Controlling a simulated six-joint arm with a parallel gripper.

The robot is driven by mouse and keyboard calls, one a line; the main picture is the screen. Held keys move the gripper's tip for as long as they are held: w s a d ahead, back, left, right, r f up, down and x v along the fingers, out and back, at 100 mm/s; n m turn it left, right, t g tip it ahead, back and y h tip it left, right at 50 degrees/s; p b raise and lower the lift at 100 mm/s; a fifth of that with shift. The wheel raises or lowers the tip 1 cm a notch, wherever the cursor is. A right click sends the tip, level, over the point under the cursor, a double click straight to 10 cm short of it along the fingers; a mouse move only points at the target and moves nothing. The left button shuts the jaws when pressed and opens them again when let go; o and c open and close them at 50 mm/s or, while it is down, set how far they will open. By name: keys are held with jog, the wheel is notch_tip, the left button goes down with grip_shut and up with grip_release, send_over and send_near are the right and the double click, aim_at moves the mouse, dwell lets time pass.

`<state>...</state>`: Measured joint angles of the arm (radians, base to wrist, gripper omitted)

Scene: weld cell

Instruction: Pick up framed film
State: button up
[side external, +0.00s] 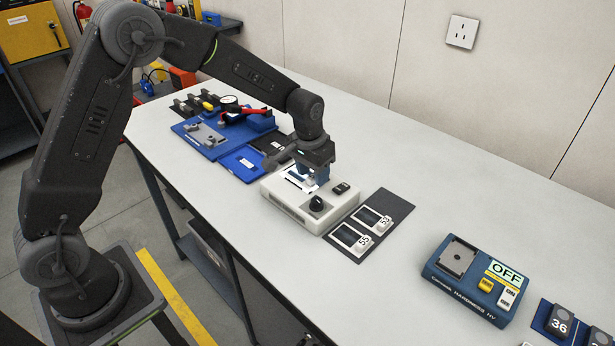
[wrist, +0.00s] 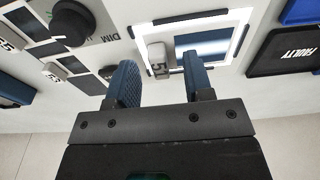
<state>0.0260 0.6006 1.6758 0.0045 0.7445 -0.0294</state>
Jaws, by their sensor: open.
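A framed film with a grey tab (wrist: 157,60) marked with a number that looks like 51 lies on the lit panel of a white light box (side external: 285,208). Its blue-grey film window (wrist: 207,46) shows in the wrist view. My gripper (side external: 310,182) is low over the light box. In the wrist view my gripper (wrist: 159,66) is open, with its two blue fingers either side of the tab. I cannot tell whether either finger touches it. In the side view the gripper hides most of this film.
Two more framed films (side external: 371,218) lie on a dark mat (side external: 398,205) right of the light box. The box has a black knob (side external: 317,203). A black FAULTY tray (wrist: 288,52) and blue trays (side external: 240,163) lie left. A blue hardness tester (side external: 470,280) stands front right.

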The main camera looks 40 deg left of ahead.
jog(key=shift+f, duration=0.25)
jog(key=shift+c, duration=0.4)
grip_shut()
jog(key=shift+r, duration=0.15)
